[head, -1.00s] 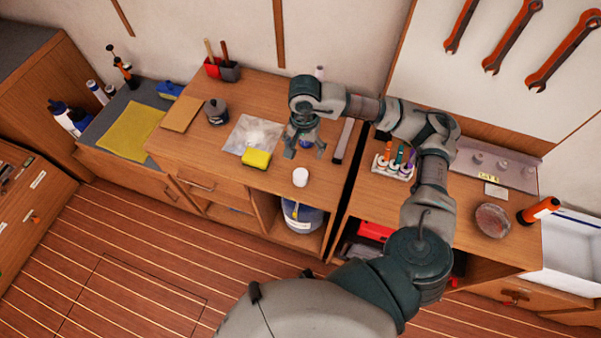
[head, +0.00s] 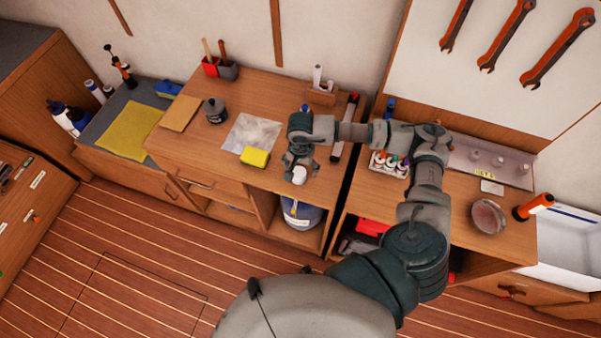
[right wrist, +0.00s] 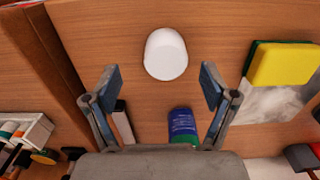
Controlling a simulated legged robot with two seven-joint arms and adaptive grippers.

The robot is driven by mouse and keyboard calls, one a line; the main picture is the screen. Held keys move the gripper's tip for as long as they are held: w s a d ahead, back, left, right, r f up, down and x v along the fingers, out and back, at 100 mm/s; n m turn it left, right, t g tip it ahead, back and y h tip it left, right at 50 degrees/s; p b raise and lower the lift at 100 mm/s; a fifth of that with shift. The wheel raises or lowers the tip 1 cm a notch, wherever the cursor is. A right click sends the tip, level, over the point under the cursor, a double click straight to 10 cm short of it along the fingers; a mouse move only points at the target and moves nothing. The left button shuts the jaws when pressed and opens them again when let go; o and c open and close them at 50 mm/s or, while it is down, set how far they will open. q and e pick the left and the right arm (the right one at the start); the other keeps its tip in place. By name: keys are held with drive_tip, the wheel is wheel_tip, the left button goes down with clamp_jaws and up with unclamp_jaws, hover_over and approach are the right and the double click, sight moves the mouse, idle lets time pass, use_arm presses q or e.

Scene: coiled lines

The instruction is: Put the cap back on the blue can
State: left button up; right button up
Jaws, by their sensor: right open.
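The white cap (head: 299,175) stands on the wooden bench top near its front edge. It also shows in the right wrist view (right wrist: 166,54), just beyond my fingertips and roughly centred between them. My right gripper (right wrist: 161,80) is open and empty; in the head view my right gripper (head: 298,166) hangs over the cap and partly covers it. The blue can (right wrist: 183,126), with a green band, shows between my finger bases in the right wrist view, partly hidden by the gripper body. In the head view my arm hides most of it. My left gripper is in no view.
A yellow sponge (head: 255,155) and a pale sheet (head: 250,132) lie left of the cap. A long dark bar (head: 345,130) lies to the right, near a gap between benches. A rack of small bottles (head: 388,164) stands on the right bench.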

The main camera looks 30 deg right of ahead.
sight(298, 173)
drive_tip(key=shift+a+f, duration=0.1)
drive_tip(key=shift+a, duration=0.35)
drive_tip(key=f, duration=0.3)
drive_tip(key=f+p, duration=0.1)
drive_tip(key=shift+w+d+f, duration=0.15)
drive_tip(key=shift+w, duration=0.15)
drive_tip(key=shift+d+f, duration=0.3)
drive_tip(key=shift+f, duration=0.05)
drive_tip(key=shift+a, duration=0.1)
drive_tip(key=shift+a, duration=0.2)
drive_tip(key=c, duration=0.9)
